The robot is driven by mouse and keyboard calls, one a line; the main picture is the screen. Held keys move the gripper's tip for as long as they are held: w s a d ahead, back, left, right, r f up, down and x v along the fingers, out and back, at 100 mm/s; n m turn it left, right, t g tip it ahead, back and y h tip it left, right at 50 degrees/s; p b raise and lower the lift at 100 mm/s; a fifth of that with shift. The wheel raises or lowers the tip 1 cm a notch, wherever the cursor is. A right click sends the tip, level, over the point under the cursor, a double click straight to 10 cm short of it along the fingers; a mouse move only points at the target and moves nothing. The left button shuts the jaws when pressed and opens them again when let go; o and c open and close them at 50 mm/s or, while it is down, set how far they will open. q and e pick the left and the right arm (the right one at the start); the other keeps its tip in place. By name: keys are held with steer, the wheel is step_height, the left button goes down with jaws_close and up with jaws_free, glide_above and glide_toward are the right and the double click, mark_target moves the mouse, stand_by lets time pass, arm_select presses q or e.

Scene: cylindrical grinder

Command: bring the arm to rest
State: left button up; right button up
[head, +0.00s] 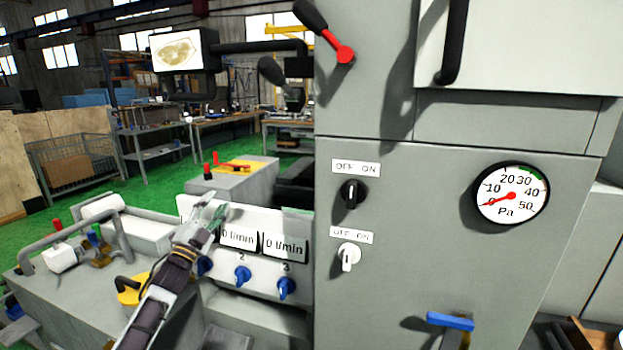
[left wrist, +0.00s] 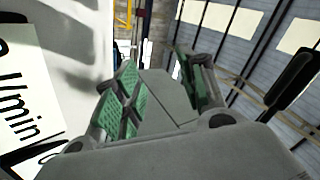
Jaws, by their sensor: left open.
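My left gripper (head: 212,216) is in front of the white flow panel at the lower left of the head view. It covers part of the panel's left side. In the left wrist view the two green-padded fingers (left wrist: 155,92) stand apart with nothing between them. A "0 l/min" display (left wrist: 28,95) is close on the left of that view. In the head view two "0 l/min" displays (head: 284,246) show, with blue knobs (head: 243,274) numbered 2 and 3 below. My right gripper is in neither view.
A grey cabinet (head: 420,240) fills the right, with a black switch (head: 352,193), a white switch (head: 348,256), a pressure gauge (head: 511,194) near zero and a blue-handled valve (head: 450,321). A red-hubbed lever (head: 343,53) juts out above. A monitor (head: 176,51) hangs at the upper left.

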arm_select(q)
steer(key=s+d+f+n+g+y, duration=0.1)
steer(key=s+f+n+g+y, duration=0.35)
steer(key=s+f, duration=0.6)
steer(key=s+d+f+n+g+y, duration=0.25)
steer(key=s+f+n+g, duration=0.3)
steer(key=f, duration=1.05)
steer(key=s+d+f+n+g, duration=0.1)
steer(key=s+f+g, duration=0.2)
steer(key=s, duration=0.6)
steer(key=s+d+f+n+g, duration=0.1)
steer(key=s+f+n+g, duration=0.15)
steer(key=s, duration=0.55)
steer(key=s+d+f+n+g, duration=0.1)
steer(key=s+f+g, duration=0.3)
steer(key=s, duration=0.5)
step_height(320, 180, down, 31)
steer(key=s+a, duration=0.1)
steer(key=a, duration=0.2)
steer(key=s+a+f+g, duration=0.1)
steer(key=s+a+f, duration=0.3)
steer(key=s+f, duration=0.6)
steer(key=s+a+f+m+y, duration=0.1)
steer(key=s+a+f, duration=0.2)
steer(key=s+f, duration=0.8)
steer(key=shift+s+a+g, duration=0.15)
steer(key=shift+a+g, duration=0.2)
